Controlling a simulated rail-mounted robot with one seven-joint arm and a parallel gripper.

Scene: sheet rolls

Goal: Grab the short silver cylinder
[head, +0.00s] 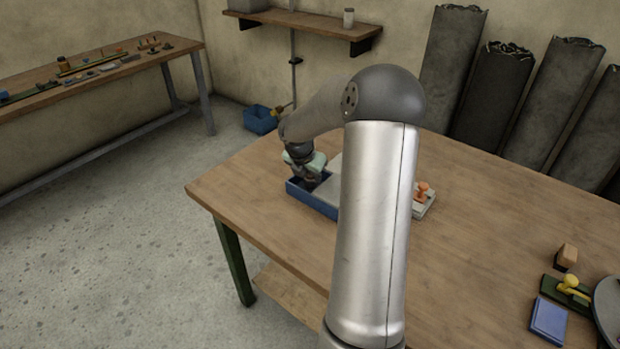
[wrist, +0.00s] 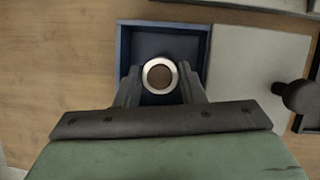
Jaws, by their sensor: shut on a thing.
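The short silver cylinder (wrist: 147,76) shows in the wrist view as a bright ring with a brown round top. It is between the two fingers of my gripper (wrist: 160,84), which is shut on it. The cylinder is over or inside a blue open tray (wrist: 122,50); I cannot tell whether it touches the tray's floor. In the head view my gripper (head: 311,180) is at the left end of the blue tray (head: 318,202), and the cylinder cannot be made out. My arm hides part of the tray there.
A light grey panel (wrist: 255,70) adjoins the tray, with a dark knob (wrist: 300,96) beyond it. An orange-handled object (head: 423,191) stands on the wooden table (head: 480,220). A blue block (head: 549,320) and yellow-knobbed piece (head: 572,284) lie at right. The table's middle right is clear.

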